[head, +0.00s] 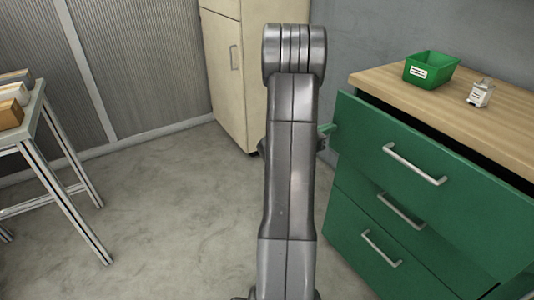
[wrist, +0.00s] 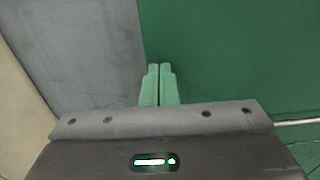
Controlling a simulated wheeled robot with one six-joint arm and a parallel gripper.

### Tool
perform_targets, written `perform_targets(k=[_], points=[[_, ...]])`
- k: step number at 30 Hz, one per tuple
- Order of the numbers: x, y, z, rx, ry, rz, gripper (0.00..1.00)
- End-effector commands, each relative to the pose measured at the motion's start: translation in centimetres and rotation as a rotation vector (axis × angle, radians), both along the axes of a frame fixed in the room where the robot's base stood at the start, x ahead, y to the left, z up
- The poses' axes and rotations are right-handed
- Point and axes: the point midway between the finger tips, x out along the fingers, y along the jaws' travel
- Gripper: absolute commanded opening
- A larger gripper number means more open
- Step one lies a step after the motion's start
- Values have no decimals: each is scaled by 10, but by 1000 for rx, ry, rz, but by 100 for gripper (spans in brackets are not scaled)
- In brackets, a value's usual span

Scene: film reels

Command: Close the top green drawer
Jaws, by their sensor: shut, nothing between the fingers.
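The green drawer unit stands at the right in the head view. Its top drawer (head: 362,128) is pulled out, with a dark gap between its front and the wooden top. Its silver bar handle (head: 414,165) is in plain view. My gripper (head: 330,129) is mostly hidden behind my arm, near the drawer front's left edge. In the wrist view my gripper (wrist: 160,68) has its green fingers shut together with nothing between them. The fingertips are in front of a green surface (wrist: 230,50), near its left edge; I cannot tell whether they touch it.
A green bin (head: 430,70) and a small silver-white item (head: 480,94) stand on the wooden top (head: 395,80). The lower drawers (head: 350,215) look shut. A beige cabinet (head: 228,80) stands behind my arm. A table (head: 38,105) is at left. The floor between is clear.

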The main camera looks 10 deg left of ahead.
Motion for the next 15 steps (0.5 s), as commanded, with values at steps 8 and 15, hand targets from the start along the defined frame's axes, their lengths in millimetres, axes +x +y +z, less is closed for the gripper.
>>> perform_targets(k=[8, 15], points=[[31, -42, -1, 0, -1, -2, 0], [44, -56, 0, 0, 0, 0, 0]])
